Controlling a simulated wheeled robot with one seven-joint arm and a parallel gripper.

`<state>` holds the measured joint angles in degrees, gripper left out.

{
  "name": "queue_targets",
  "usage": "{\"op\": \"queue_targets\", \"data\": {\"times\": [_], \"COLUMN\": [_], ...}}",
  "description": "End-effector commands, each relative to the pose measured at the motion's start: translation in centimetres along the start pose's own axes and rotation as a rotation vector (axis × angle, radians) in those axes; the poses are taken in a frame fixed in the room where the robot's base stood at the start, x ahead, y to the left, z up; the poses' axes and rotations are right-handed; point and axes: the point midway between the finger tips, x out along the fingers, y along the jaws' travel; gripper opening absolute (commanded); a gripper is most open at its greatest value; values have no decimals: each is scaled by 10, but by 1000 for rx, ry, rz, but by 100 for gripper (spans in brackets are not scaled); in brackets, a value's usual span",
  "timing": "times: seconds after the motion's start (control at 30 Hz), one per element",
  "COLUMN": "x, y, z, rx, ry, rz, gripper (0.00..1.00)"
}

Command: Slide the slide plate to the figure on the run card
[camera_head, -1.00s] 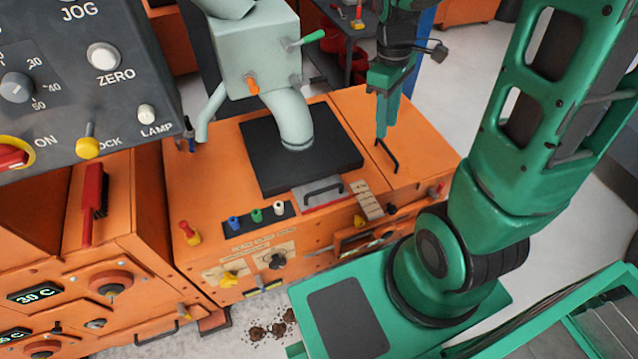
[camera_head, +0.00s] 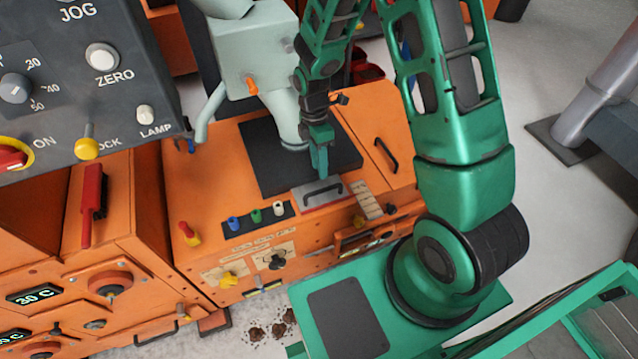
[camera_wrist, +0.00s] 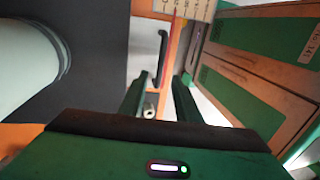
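The slide plate (camera_head: 309,198) is a grey plate with a black bar handle (camera_head: 322,188) on top, at the front edge of the black square on the orange cabinet. A pale scale strip (camera_head: 367,200) with marks lies to its right. My gripper (camera_head: 319,172) points down just above the handle, close to it. In the wrist view my gripper (camera_wrist: 160,88) has its two green fingers apart with nothing between them. The handle (camera_wrist: 162,50) shows beyond the fingertips there, with the scale (camera_wrist: 185,8) at the top. I cannot make out a run card figure.
A pale spout (camera_head: 291,128) comes down on the black square just left of my gripper. A second black handle (camera_head: 386,155) stands on the cabinet top to the right. Blue, green and white pegs (camera_head: 257,215) sit in front. A grey control panel (camera_head: 85,75) fills the upper left.

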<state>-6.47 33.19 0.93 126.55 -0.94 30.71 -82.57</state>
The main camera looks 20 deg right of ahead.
Motion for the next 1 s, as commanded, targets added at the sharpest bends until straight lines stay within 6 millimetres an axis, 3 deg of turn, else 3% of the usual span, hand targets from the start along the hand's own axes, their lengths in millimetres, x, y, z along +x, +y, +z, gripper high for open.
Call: {"op": "queue_targets", "data": {"times": [0.2,0.4,0.87,1.0], "x": [41,66,78,77], "y": [-1,-1,0,0], "z": [0,0,0,0], "rx": [1,1,2,2], "ry": [-1,0,0,0], "rz": [-5,-3,0,0], "gripper": [30,30,30,2]}}
